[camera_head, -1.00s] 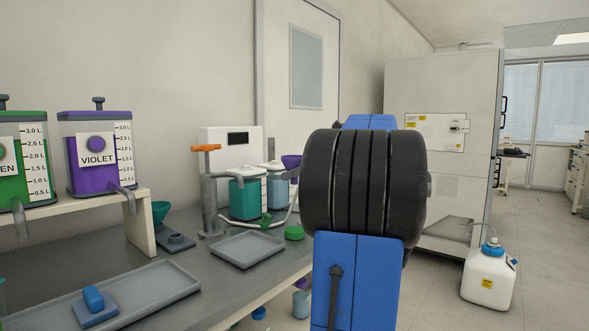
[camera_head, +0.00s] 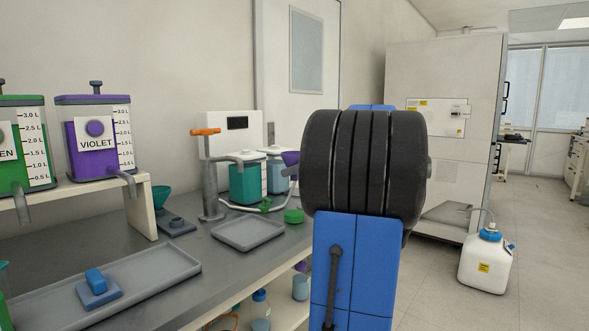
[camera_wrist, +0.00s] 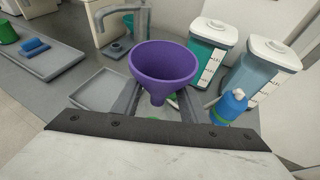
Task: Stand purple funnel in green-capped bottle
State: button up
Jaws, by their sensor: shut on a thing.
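The purple funnel (camera_wrist: 165,62) is upright in my gripper (camera_wrist: 158,104), its wide mouth up and its stem between the two fingers. In the head view only part of the funnel (camera_head: 290,158) shows, beside my arm, which hides the gripper. A flat round green cap (camera_head: 294,216) shows on the counter's edge, left of my arm. Some green also shows beneath the funnel in the wrist view, mostly covered. I cannot make out a bottle under that green cap. The lower end of the funnel's stem is hidden.
A teal container (camera_head: 244,184) and a blue-grey one (camera_wrist: 262,72) stand behind the funnel. A blue bottle (camera_wrist: 229,106) is close to its right. An empty grey tray (camera_head: 247,234) and an orange-topped post (camera_head: 208,165) are to the left. A white jug (camera_head: 485,262) stands on the floor.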

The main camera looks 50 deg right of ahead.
jog(key=o, duration=1.1)
jog(key=shift+s, duration=0.1)
jog(key=v, duration=1.7)
jog(key=shift+d+r, duration=0.1)
jog(key=shift+r, duration=0.05)
